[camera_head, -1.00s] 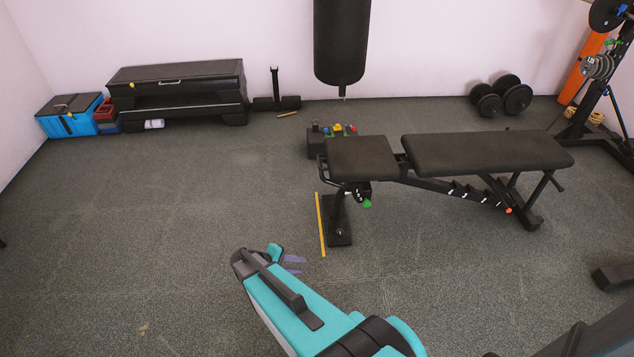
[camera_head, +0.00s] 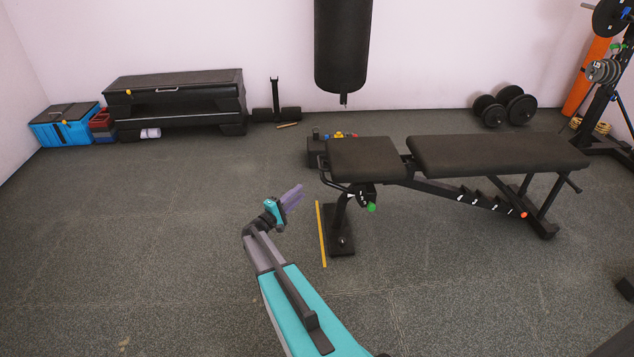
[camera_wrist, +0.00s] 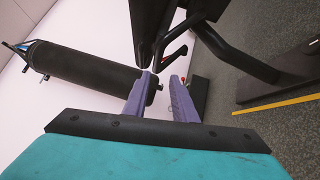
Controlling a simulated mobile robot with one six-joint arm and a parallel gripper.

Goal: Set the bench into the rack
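The black adjustable bench (camera_head: 500,153) stands on its legs on the floor, right of centre in the head view. Its seat end faces left and has a black loop handle (camera_head: 328,178). The rack (camera_head: 606,90) is cut off at the right edge, beyond the bench's far end. My gripper (camera_head: 293,196) is just left of the bench's seat end, apart from the handle. In the wrist view, its two purple fingers (camera_wrist: 159,92) are spread with nothing between them. Dark bench parts (camera_wrist: 240,55) show just beyond the fingertips there.
A yellow strip (camera_head: 321,235) lies on the floor beside the bench's front foot. A punching bag (camera_head: 342,45) hangs behind the bench. Dumbbells (camera_head: 504,107) lie by the back wall. A black stacked step (camera_head: 175,105) and blue box (camera_head: 63,125) stand back left. The left floor is clear.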

